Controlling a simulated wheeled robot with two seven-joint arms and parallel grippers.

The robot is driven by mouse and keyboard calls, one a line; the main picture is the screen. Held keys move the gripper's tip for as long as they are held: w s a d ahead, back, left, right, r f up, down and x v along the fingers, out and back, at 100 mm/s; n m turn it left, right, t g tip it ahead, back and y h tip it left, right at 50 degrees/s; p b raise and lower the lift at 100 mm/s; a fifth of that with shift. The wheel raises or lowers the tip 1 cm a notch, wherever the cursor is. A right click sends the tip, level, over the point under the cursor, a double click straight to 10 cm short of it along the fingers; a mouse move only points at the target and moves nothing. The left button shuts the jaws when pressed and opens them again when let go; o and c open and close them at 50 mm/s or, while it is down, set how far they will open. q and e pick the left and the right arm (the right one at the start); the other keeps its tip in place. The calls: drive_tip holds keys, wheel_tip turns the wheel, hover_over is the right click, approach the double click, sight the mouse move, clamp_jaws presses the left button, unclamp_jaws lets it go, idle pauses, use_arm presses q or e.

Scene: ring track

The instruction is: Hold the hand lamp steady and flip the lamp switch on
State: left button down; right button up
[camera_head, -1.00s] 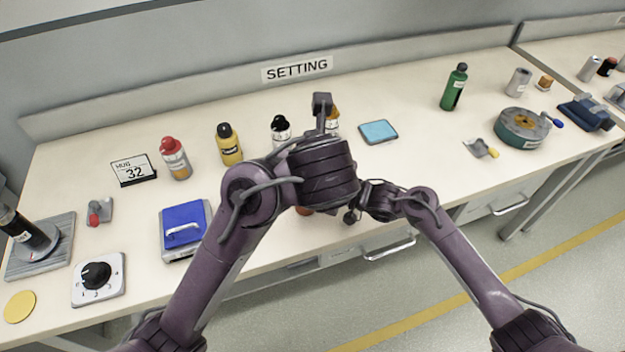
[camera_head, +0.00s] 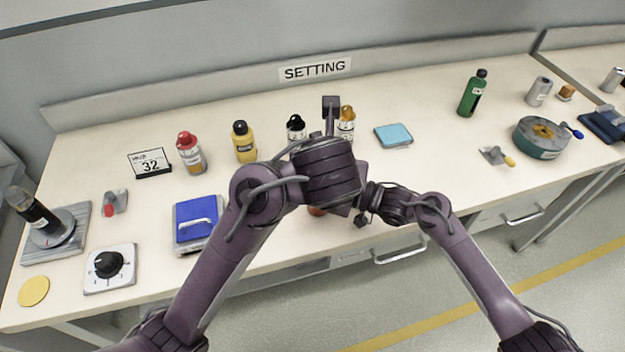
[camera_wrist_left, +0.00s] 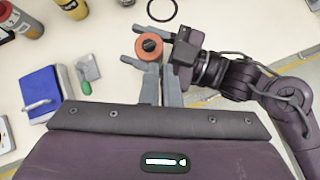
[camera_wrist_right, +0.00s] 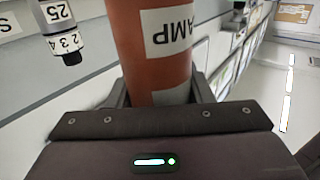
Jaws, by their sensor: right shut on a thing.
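The hand lamp (camera_wrist_right: 160,50) is an orange cylinder with a white label ending in "AMP". My right gripper (camera_wrist_right: 160,92) is shut around its body. In the left wrist view the lamp's round orange end (camera_wrist_left: 149,48) faces the camera, with a small dark spot at its centre. My left gripper (camera_wrist_left: 161,75) has its two fingers close together, just beside the lamp's end; I cannot tell whether they touch it. In the head view my arms hide most of the lamp; only a bit of orange (camera_head: 316,210) shows. I cannot make out the switch's position.
The bench holds a blue-lidded box (camera_head: 196,222), a dial (camera_head: 109,266), a red-capped bottle (camera_head: 190,153), a yellow bottle (camera_head: 243,143), a light-blue pad (camera_head: 393,136) and a green bottle (camera_head: 473,93). A "SETTING" sign (camera_head: 315,69) is on the back wall. Bench space between pad and green bottle is clear.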

use_arm(q)
drive_tip(key=w+a+f+n+t+h, duration=0.35)
drive_tip(key=w+a+f+h, duration=0.2)
drive_tip(key=w+h, duration=0.2)
drive_tip(key=s+a+f+h, duration=0.4)
drive_tip(key=s+h, duration=0.3)
drive_tip(key=s, duration=0.2)
drive_tip(key=shift+s+a+n+h, duration=0.2)
drive_tip(key=shift+a+n+h, duration=0.15)
drive_tip(key=shift+a, duration=0.25)
drive_tip(key=shift+f+g, duration=0.1)
drive_tip(key=shift+g, duration=0.15)
drive_tip(key=f+x, duration=0.1)
drive_tip(key=x, duration=0.9)
drive_tip(key=shift+r, duration=0.45)
